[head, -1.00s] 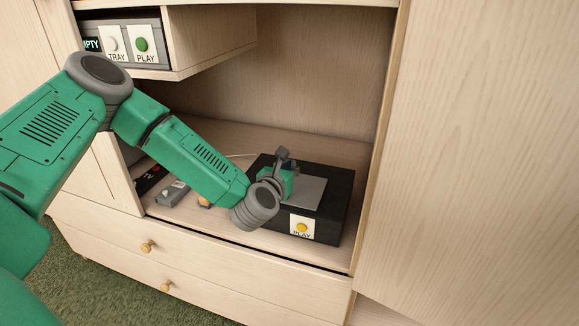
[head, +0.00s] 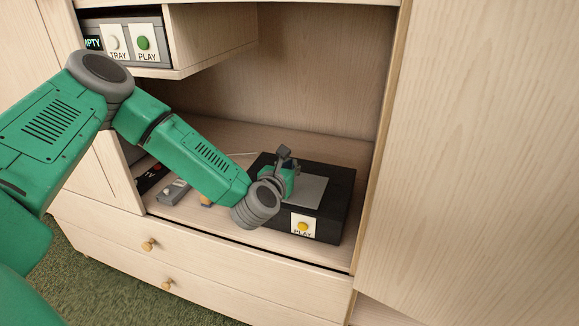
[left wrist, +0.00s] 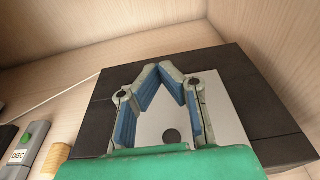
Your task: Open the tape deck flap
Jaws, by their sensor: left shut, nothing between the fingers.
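The tape deck is a low black box (head: 335,200) on the cabinet shelf, with a yellow PLAY button on a white label (head: 303,225) at its front. Its light grey flap (head: 313,190) looks flat on top, and also shows in the left wrist view (left wrist: 228,130) with a dark round spot (left wrist: 171,136). My left gripper (head: 284,152) is over the deck's top. In the left wrist view its fingertips (left wrist: 172,68) meet above the flap's far edge, with nothing held. I cannot tell whether they touch the deck. My fingers partly hide the flap. My right gripper is out of view.
A unit with TRAY and PLAY buttons (head: 128,43) sits on the upper shelf at the left. Side panels bound the bay; drawers with round knobs (head: 149,245) are below.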

